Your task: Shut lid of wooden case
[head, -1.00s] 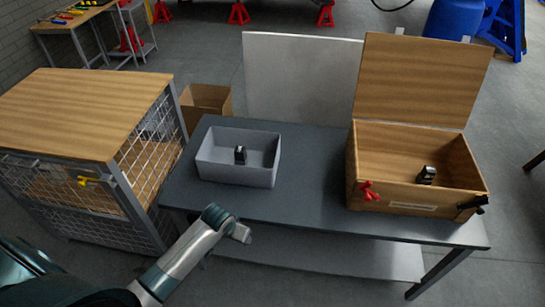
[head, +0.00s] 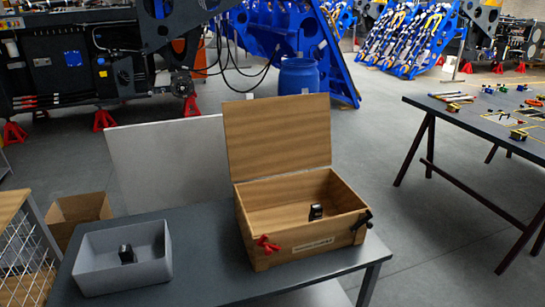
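The wooden case (head: 290,232) stands on the right part of the dark grey table (head: 215,262). Its lid (head: 277,134) is open, standing up at the back edge and leaning slightly backward. A small black object (head: 316,211) is inside the case. A red clamp-like item (head: 268,245) is at the front left corner, and a black one (head: 362,220) is at the front right corner. A pale label is on the front face. Neither of my grippers is in view.
A grey bin (head: 122,262) with a black object (head: 127,254) inside stands left of the case. A white panel (head: 167,167) stands behind the table. A cardboard box (head: 78,214) is at the left. Another table (head: 490,125) with tools stands at the right, with open floor between.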

